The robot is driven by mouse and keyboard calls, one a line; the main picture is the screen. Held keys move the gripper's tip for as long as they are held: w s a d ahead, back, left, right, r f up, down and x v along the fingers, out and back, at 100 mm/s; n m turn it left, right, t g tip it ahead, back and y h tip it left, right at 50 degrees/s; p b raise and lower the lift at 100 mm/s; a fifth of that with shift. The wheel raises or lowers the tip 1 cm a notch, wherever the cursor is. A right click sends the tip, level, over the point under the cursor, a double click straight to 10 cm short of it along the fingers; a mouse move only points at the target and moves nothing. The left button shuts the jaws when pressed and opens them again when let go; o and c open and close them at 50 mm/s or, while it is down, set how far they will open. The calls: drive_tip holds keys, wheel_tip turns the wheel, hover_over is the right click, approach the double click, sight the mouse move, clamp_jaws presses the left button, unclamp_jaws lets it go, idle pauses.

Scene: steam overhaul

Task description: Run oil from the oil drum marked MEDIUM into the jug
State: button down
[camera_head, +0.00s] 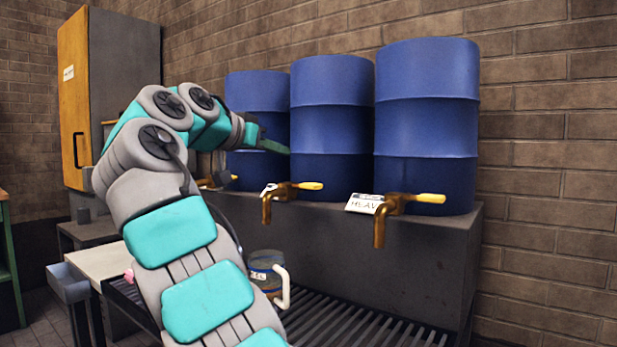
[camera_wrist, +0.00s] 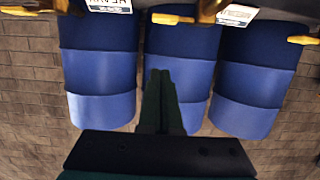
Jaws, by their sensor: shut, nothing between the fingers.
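Three blue oil drums stand in a row: left drum (camera_head: 258,95), middle drum (camera_head: 330,110) and right drum (camera_head: 427,110). The right drum's tag (camera_head: 364,204) reads HEAVY. The middle drum's tag (camera_wrist: 236,15) is too small to read, and I see no legible MEDIUM. The middle tap (camera_head: 268,203) is brass with a yellow handle (camera_head: 309,186) pointing right. A clear jug (camera_head: 264,267) with a white handle stands low, roughly below the middle tap, partly hidden by my arm. My gripper (camera_head: 284,149) is shut and empty, above the middle tap and in front of the drums.
The drums stand on a dark grey block (camera_head: 340,245). The right tap (camera_head: 381,222) and left tap (camera_head: 210,182) also stick out in front. A slatted grate (camera_head: 350,325) lies below. A pale table (camera_head: 100,262) and an orange-doored cabinet (camera_head: 75,95) are at left.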

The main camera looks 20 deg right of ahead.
drive_tip(key=b, duration=0.1)
hover_over(306, 186)
wheel_tip(306, 186, down, 3)
drive_tip(key=shift+s+a+f+b, duration=0.1)
drive_tip(key=shift+s+f+b, duration=0.15)
drive_tip(key=shift+f+b, duration=0.45)
drive_tip(key=shift+s+a+f+b, duration=0.1)
drive_tip(key=shift+s+f+b, duration=0.15)
drive_tip(key=shift+f, duration=0.7)
drive_tip(key=shift+w, duration=0.1)
drive_tip(key=shift+f, duration=0.15)
